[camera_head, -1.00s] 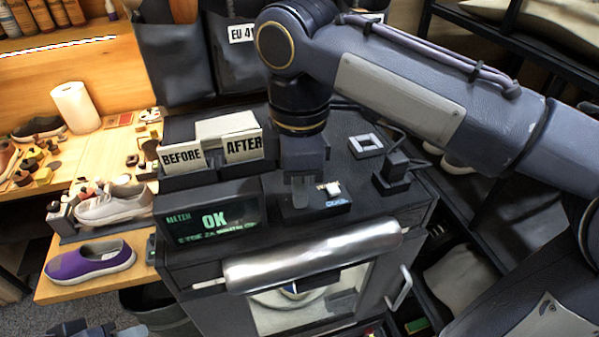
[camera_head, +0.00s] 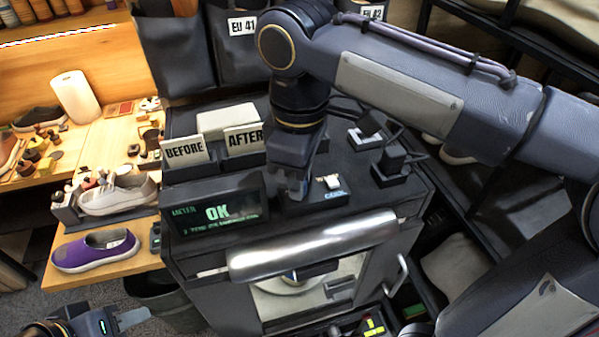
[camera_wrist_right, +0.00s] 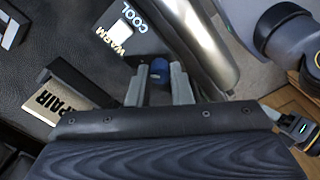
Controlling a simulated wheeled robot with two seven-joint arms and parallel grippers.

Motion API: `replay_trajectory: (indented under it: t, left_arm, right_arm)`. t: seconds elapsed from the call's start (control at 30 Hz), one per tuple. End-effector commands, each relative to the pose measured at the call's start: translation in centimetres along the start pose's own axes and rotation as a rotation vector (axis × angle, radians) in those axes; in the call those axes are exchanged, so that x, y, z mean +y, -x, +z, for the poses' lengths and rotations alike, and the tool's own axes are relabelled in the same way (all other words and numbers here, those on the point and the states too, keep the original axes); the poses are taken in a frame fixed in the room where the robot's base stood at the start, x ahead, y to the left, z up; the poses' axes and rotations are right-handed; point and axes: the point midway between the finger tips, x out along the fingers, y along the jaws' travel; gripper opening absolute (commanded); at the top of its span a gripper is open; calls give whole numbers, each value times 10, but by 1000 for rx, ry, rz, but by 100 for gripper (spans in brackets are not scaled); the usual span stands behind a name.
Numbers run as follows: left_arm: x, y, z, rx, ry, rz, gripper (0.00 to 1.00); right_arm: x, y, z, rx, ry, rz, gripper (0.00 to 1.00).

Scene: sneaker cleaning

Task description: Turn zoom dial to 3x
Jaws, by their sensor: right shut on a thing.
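A small dark knob with a blue top (camera_wrist_right: 159,68), apparently the zoom dial, sits between the two fingers of my right gripper (camera_wrist_right: 158,88). The fingers are shut on it, one on each side. No scale marks on the knob can be read. My left gripper (camera_head: 133,324) is empty at the bottom left, with its fingers apart.
A white COOL/WARM switch (camera_head: 332,182) is close beside my right gripper. BEFORE (camera_head: 184,150) and AFTER (camera_head: 243,139) cards stand to the left. A shiny roll (camera_head: 315,243) lies along the cabinet front. A purple shoe (camera_head: 95,250) is on the wooden bench.

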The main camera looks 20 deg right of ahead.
Motion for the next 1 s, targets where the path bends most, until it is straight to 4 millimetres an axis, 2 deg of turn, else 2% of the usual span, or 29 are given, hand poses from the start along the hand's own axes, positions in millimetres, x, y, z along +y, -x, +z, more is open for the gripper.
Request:
replay_trajectory:
  t: [0.17,0.2,0.37,0.63,0.73,1.0]
  left_arm:
    - [0,0,0,0,0,0,36]
    - [0,0,0,0,0,0,36]
    - [0,0,0,0,0,0,36]
    - [0,0,0,0,0,0,36]
    - [0,0,0,0,0,0,36]
    - [0,0,0,0,0,0,36]
  right_arm:
    - [0,0,0,1,0,1,0]
    - [0,0,0,1,0,1,21]
    - [0,0,0,1,1,1,41]
    - [0,1,0,1,1,0,41]
    - [0,7,-1,2,1,1,41]
    - [0,52,-1,4,1,1,41]
